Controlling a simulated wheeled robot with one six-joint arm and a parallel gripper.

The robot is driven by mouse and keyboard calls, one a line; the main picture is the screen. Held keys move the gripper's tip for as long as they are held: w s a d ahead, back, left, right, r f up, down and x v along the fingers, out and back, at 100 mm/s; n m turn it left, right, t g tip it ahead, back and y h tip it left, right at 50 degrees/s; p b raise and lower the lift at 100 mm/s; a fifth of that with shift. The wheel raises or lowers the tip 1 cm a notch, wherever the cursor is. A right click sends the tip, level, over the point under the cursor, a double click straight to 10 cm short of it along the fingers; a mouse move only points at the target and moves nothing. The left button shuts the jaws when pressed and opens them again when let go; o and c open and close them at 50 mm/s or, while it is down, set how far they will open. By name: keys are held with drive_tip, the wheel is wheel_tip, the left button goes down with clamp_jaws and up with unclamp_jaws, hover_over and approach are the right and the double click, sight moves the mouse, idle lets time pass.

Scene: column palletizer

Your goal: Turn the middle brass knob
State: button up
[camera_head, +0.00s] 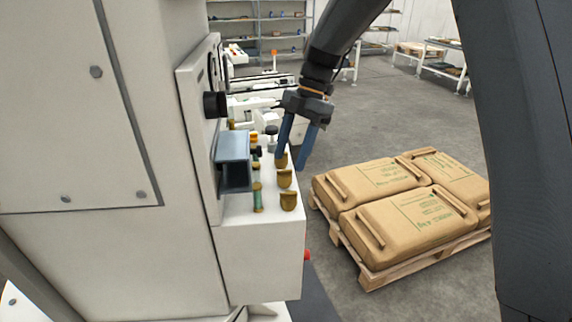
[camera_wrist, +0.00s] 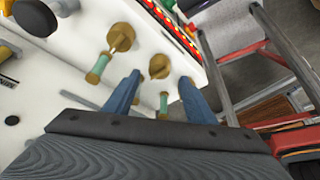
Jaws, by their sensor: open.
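Three brass knobs stand in a row on the white ledge of the machine in the head view. The middle brass knob (camera_head: 285,178) sits between the near knob (camera_head: 289,201) and the far knob (camera_head: 281,161), which a finger partly covers. My gripper (camera_head: 291,161) is open, its blue fingers pointing down near the far and middle knobs. In the wrist view, my gripper (camera_wrist: 160,76) has one brass knob (camera_wrist: 159,66) showing between its fingertips, and another knob (camera_wrist: 120,37) up and to the left. I cannot tell which knob is between the fingers, or whether they touch it.
A blue-grey box-shaped part (camera_head: 233,150) sticks out left of the knobs. Green-and-brass fittings (camera_head: 258,197) stand beside them. The white machine wall fills the left. A pallet (camera_head: 384,270) with brown sacks (camera_head: 408,222) lies on the floor to the right. Floor between is clear.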

sight(286, 170)
drive_tip(key=shift+p+x, duration=0.5)
drive_tip(key=shift+x, duration=1.6)
drive_tip(key=shift+c, duration=0.4)
drive_tip(key=c, duration=1)
